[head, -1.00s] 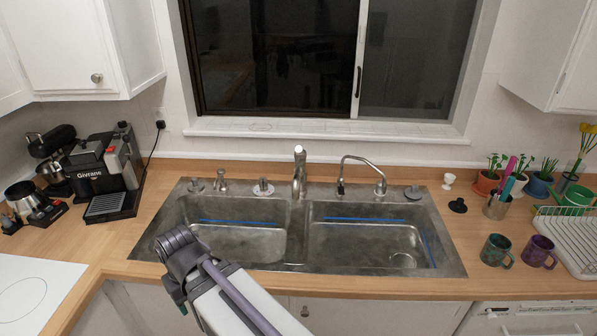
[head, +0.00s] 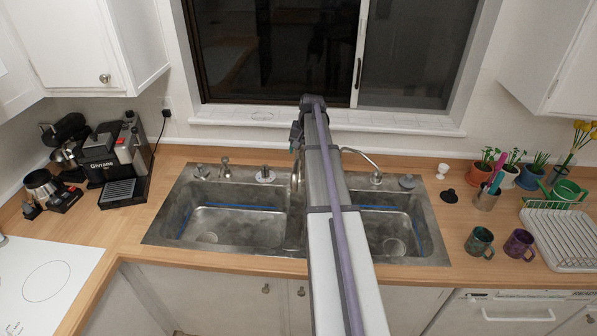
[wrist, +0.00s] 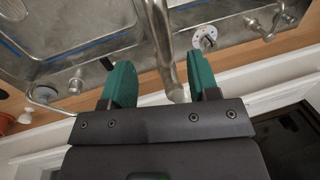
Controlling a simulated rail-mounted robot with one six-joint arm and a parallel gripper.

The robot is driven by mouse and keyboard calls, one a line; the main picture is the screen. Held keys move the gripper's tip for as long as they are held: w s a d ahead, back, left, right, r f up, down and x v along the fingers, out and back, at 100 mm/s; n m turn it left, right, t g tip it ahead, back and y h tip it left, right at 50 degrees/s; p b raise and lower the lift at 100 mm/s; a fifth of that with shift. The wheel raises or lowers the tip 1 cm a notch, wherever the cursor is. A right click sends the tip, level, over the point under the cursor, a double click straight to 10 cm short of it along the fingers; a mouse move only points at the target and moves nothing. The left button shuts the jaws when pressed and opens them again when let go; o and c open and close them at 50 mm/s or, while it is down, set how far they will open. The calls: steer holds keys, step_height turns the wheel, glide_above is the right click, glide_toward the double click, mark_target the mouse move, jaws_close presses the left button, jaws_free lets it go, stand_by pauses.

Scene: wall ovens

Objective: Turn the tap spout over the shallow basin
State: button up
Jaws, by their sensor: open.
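The metal tap spout (wrist: 162,45) runs between my gripper's (wrist: 160,66) two green fingers in the wrist view. The fingers are open, one on each side, with gaps visible beside the spout. In the head view, the tap (head: 297,178) stands behind the sink's middle and my arm covers much of it. My gripper there is mostly hidden behind the arm. The double sink has a left basin (head: 235,222) and a right basin (head: 405,228), the right one partly hidden by my arm. I cannot tell which is shallower.
A thin curved second tap (head: 366,160) stands just right of my arm. Small fittings (head: 224,168) line the sink's back left edge. The window (head: 280,60) and sill are close behind. A coffee machine (head: 112,155) is left; mugs (head: 479,242) and a dish rack (head: 560,235) are right.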

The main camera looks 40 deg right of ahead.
mark_target(296, 167)
steer(key=f+b, duration=0.3)
steer(key=w+f+b, duration=0.1)
steer(key=f+b, duration=0.1)
steer(key=f, duration=0.1)
steer(key=a+f+b, duration=0.1)
steer(key=f+b, duration=0.2)
steer(key=f, duration=0.1)
steer(key=shift+w+a+b, duration=0.1)
steer(key=shift+w+b, duration=0.05)
steer(key=shift+b, duration=0.2)
steer(key=shift+r, duration=0.2)
steer(key=shift+c, duration=0.2)
jaws_close()
